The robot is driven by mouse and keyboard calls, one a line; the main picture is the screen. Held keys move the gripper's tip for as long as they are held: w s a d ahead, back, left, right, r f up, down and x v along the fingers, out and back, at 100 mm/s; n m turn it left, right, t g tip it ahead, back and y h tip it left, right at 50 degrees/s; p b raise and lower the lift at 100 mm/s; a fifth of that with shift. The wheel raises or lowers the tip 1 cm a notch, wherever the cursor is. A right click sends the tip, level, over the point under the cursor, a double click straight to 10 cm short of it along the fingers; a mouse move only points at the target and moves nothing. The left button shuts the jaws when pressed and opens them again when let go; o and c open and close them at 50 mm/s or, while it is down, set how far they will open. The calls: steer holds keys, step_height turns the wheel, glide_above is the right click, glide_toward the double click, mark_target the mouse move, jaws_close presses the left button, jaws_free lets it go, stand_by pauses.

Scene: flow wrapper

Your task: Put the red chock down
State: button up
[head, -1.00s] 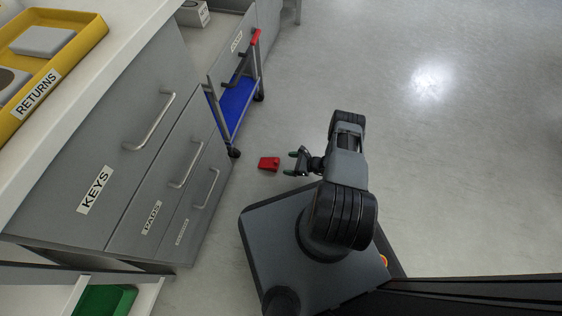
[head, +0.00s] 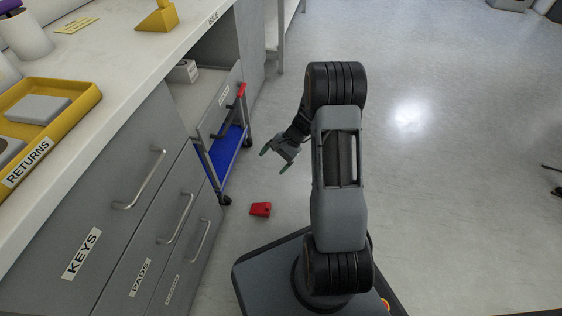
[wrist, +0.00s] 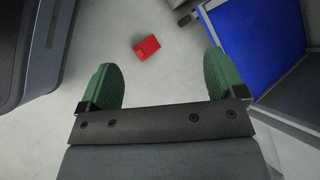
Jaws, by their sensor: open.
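The red chock (head: 260,209) lies on the grey floor, near the front caster of the blue cart and in front of the drawers. It also shows in the wrist view (wrist: 146,47), beyond and between the fingertips and apart from them. My gripper (head: 273,160) is open and empty, raised well above the floor. In the wrist view its two green fingers (wrist: 160,75) are spread wide with nothing between them.
A small cart with a blue deck (head: 228,152) and red handle end stands against the drawer cabinet (head: 130,225). A yellow RETURNS tray (head: 88,98) sits on the white counter. The floor (head: 440,200) to the right is clear.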

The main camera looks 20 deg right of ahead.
steer(key=s+a+r+n+t+h, duration=0.1)
steer(key=s+r+n+h, duration=0.3)
steer(key=s+r, duration=0.4)
steer(key=s+a+r+n+t+h, duration=0.1)
steer(key=s+a+r+n+h, duration=0.2)
steer(key=s+r+n, duration=0.4)
step_height(320, 180, up, 5)
steer(key=shift+s+a+r+t+h, duration=0.15)
steer(key=shift+s+a+t+h, duration=0.2)
steer(key=shift+h, duration=0.35)
steer(key=shift+d+r, duration=0.1)
steer(key=shift+r, duration=0.05)
